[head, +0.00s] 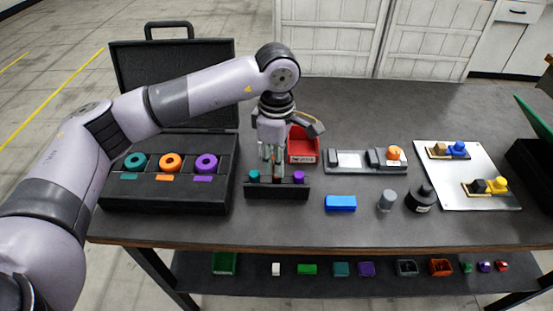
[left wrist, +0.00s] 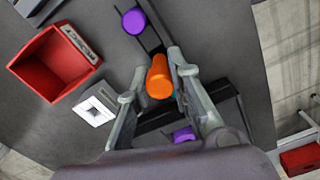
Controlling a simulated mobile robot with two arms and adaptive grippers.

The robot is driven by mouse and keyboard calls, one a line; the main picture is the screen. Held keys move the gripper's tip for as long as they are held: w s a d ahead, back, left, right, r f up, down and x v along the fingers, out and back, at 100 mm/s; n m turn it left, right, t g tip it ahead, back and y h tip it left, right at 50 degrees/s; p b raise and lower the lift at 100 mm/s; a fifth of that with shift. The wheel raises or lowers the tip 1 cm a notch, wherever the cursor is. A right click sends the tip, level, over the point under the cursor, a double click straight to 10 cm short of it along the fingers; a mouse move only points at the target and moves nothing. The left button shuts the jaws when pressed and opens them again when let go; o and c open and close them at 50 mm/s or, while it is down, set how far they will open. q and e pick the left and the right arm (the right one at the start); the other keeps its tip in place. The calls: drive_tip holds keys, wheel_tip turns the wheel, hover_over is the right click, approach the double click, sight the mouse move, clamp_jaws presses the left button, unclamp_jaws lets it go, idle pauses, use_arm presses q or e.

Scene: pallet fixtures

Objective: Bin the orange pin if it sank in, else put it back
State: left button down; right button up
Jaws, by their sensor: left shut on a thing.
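The orange pin (left wrist: 159,77) is between the two fingers of my left gripper (left wrist: 154,88) in the left wrist view. In the head view my left gripper (head: 274,170) points down over the middle of the black pin holder (head: 277,192), shut on the pin. Its fingers hide most of the pin there, and I cannot tell whether its lower end is in its hole. A teal pin (head: 254,176) stands to the left in the holder and a purple pin (head: 299,177) to the right. The red bin (head: 302,146) stands behind the holder. My right gripper is not in view.
A black case (head: 165,198) with teal, orange and purple rings stands to the left. A grey fixture (head: 365,168), a blue block (head: 340,203), a grey cylinder (head: 386,201) and a black weight-like object (head: 420,200) are to the right. The front strip of table near the blue block is clear.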

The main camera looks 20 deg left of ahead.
use_arm(q)
drive_tip(key=shift+f+b, duration=1.1)
drive_tip(key=shift+f, duration=0.1)
drive_tip(key=c, duration=1.4)
unclamp_jaws()
drive_tip(key=o, duration=0.4)
drive_tip(key=shift+r, duration=0.1)
drive_tip(key=shift+r+p, duration=2.3)
drive_tip(key=shift+r, duration=2.15)
